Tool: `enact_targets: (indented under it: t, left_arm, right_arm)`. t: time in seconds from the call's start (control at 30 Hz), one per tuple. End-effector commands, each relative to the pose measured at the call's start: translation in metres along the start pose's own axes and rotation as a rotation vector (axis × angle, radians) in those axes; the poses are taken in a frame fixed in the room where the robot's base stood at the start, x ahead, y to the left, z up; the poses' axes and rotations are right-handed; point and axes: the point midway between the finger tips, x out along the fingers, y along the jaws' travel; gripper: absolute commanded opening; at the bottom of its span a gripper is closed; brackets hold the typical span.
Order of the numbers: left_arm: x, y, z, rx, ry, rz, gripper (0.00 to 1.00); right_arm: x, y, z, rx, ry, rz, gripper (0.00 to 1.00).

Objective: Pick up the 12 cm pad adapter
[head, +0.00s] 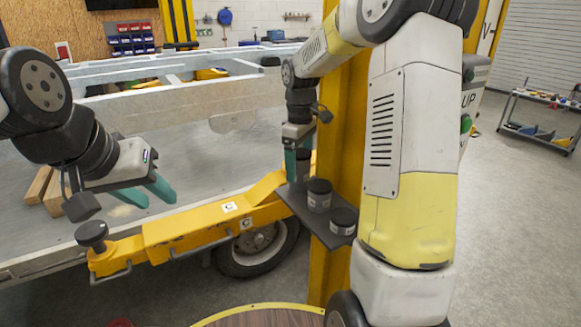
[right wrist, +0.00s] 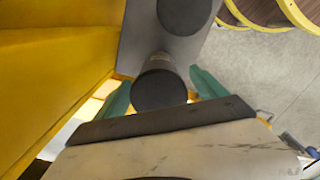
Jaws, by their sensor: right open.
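Dark cylindrical pad adapters stand on a grey shelf (head: 288,197) on the yellow post. The nearest is a short adapter (head: 343,221). A taller adapter (head: 318,195) stands in the middle, and another adapter (head: 303,160) is at the far end. I cannot read their labels to tell which is 12 cm. My right gripper (head: 297,166) is open and points down at the far adapter. In the right wrist view, this adapter's round dark top (right wrist: 159,90) lies between the spread teal fingers, with gaps on both sides. My left gripper (head: 147,191) is open and empty over the trailer side.
The yellow post (head: 346,150) rises right beside the shelf. A yellow lift arm (head: 190,228) with a dark pad (head: 92,232) reaches left below the trailer frame (head: 190,100). A tool cart (head: 540,120) stands far right on open floor.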

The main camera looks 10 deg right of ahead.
Motion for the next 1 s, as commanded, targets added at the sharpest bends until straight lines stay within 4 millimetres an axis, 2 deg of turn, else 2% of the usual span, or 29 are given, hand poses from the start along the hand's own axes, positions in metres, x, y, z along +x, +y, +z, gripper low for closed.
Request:
enact_targets:
  t: [0.1,0.2,0.47,0.87,0.9,1.0]
  left_arm:
    - [0.000,0.000,0.000,0.000,0.000,0.000,0.36]
    - [0.000,0.000,0.000,0.000,0.000,0.000,0.36]
    - [0.000,0.000,0.000,0.000,0.000,0.000,0.36]
    - [0.000,0.000,0.000,0.000,0.000,0.000,0.36]
    - [0.000,0.000,0.000,0.000,0.000,0.000,0.36]
    - [0.000,0.000,0.000,0.000,0.000,0.000,0.36]
  right_arm:
    - [0.019,0.001,0.003,0.001,-0.002,-0.003,0.81]
    - [0.028,0.001,0.002,0.001,-0.001,-0.002,0.81]
    - [0.030,0.001,0.002,0.001,0.000,0.000,0.81]
    - [0.030,0.001,0.002,0.001,0.001,0.000,0.05]
    - [0.030,0.001,0.002,0.001,0.001,0.000,0.00]
    - [0.029,0.002,0.001,0.001,0.003,0.002,0.00]
